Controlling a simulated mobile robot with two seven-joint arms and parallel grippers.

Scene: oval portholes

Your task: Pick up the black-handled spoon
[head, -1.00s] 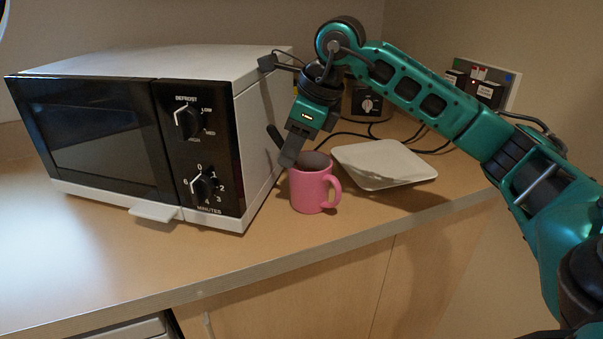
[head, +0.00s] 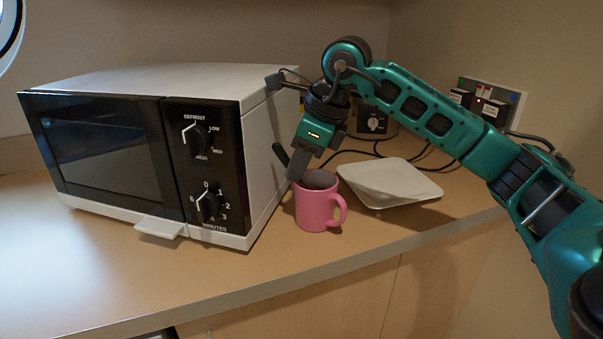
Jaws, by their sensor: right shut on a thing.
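The pink mug (head: 319,209) stands upright on the counter, just right of the microwave. A black handle (head: 280,154), which looks like that of the spoon, sticks up and left beside my right gripper's fingers. The rest of the spoon is hidden behind the fingers and the mug. My right gripper (head: 297,171) points down at the mug's back left rim and is shut on the spoon. Whether its tips are inside the mug or just behind the rim I cannot tell. My left gripper is not in view.
The white microwave (head: 255,105) stands close on the left. A pale square dish (head: 395,183) lies right of the mug. Behind are a dark appliance (head: 374,122), cables and a wall socket panel (head: 488,104). The counter in front (head: 150,275) is clear.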

